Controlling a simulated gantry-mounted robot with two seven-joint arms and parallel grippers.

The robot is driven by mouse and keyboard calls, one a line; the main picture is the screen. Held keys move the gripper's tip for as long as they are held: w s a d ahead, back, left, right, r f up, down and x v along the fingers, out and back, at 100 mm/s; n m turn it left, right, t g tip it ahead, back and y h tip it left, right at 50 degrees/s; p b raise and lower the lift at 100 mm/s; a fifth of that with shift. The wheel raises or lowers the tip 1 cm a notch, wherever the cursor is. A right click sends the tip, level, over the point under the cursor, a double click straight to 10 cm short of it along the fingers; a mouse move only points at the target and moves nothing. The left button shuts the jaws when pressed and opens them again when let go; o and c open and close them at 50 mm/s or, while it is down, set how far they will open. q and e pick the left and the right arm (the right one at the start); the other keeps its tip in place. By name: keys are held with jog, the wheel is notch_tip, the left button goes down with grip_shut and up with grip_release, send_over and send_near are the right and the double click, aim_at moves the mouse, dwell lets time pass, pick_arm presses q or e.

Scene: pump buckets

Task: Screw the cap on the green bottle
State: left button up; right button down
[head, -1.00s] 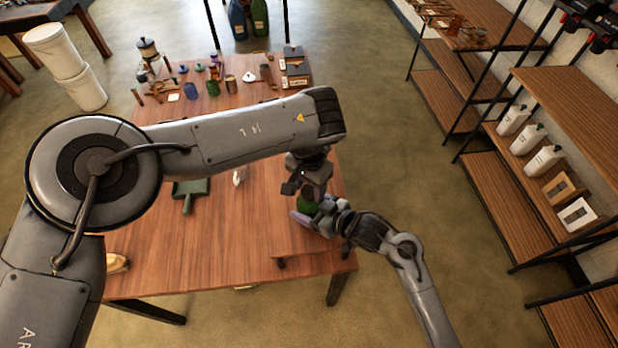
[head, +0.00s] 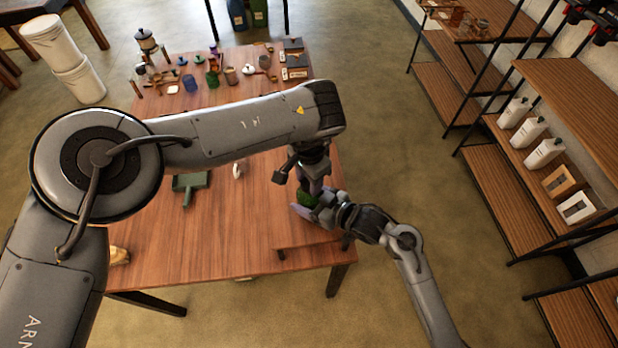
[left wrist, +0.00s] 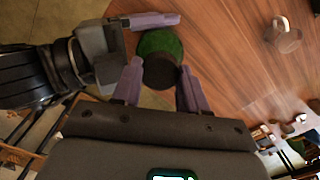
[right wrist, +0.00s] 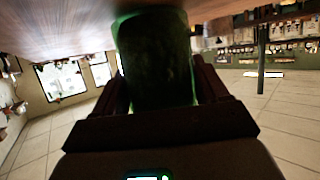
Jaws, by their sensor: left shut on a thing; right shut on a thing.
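The green bottle (head: 307,198) is near the right front of the wooden table, mostly hidden by my grippers in the head view. My right gripper (head: 302,206) is shut on its side; the right wrist view shows the green body (right wrist: 155,55) between its fingers. My left gripper (head: 311,184) is above the bottle with its fingers pointing down. In the left wrist view, its purple fingers are shut on a dark round cap (left wrist: 161,74), which lines up with the green bottle (left wrist: 160,45). I cannot tell whether the cap is seated on the neck.
The wooden table (head: 190,240) has free room at its middle and front. A green dustpan (head: 190,183) and a small pale object (head: 238,170) lie left of the grippers. Several jars and tools stand at the back. Shelves (head: 545,200) stand to the right.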

pick_arm(q)
jog(key=m, duration=1.6)
jog(key=shift+m, duration=0.4)
jog(key=m, duration=0.5)
jog(key=o, duration=1.2)
jog(key=shift+o, duration=0.2)
jog(key=shift+f, duration=0.1)
notch_tip(320, 180, up, 12)
